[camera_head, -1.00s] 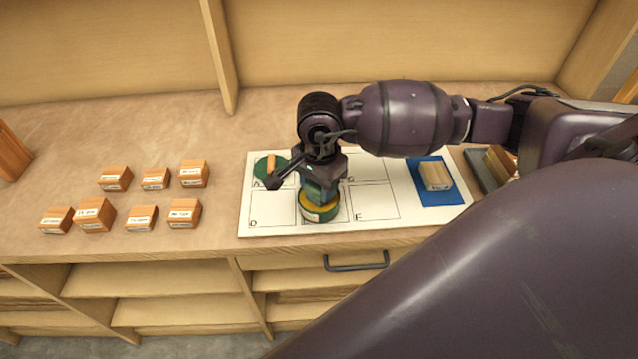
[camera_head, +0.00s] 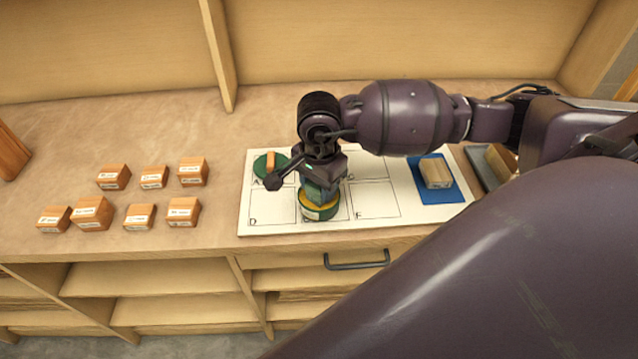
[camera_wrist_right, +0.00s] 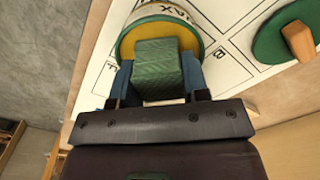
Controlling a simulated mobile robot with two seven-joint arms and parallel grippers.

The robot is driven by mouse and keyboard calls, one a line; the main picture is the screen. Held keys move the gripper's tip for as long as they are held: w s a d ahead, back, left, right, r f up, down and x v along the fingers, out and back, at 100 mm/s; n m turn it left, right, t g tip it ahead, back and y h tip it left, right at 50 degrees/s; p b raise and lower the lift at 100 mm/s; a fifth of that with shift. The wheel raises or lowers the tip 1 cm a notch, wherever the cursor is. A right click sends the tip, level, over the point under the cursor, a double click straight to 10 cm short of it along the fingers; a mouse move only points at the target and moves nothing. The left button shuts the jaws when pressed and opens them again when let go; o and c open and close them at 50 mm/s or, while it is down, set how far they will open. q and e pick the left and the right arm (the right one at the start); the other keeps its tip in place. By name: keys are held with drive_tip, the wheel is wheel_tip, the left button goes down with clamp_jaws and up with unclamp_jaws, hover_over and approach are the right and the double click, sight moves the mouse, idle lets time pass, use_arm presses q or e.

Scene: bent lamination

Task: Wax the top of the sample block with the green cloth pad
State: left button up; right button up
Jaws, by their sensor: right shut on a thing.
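The green cloth pad (camera_wrist_right: 159,68) is a block with a textured surface, held between the two blue fingers of my right gripper (camera_wrist_right: 157,82). In the head view my right gripper (camera_head: 321,186) points down over the wax tin (camera_head: 320,212), a round green tin with yellow wax and a white label. The pad is at the tin's top; I cannot tell whether it touches the wax. The tin also shows in the wrist view (camera_wrist_right: 132,45). The sample block (camera_head: 436,174), pale wood, lies on a blue mat (camera_head: 437,196) to the right. My left gripper is out of view.
A white lettered board (camera_head: 270,229) lies under the tin and mat. A green disc with a wooden handle (camera_head: 271,166) sits on its upper left. Several labelled wooden blocks (camera_head: 92,212) stand at left. A dark tray (camera_head: 482,168) is at right. A shelf divider rises behind.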

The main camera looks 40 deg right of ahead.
idle(0.4)
drive_tip(key=shift+f, duration=0.15)
idle(0.9)
drive_tip(key=shift+s, duration=0.1)
idle(0.4)
drive_tip(key=shift+r+p, duration=0.95)
drive_tip(key=shift+r, duration=1.75)
drive_tip(key=shift+r+p, duration=0.35)
drive_tip(key=shift+r, duration=0.55)
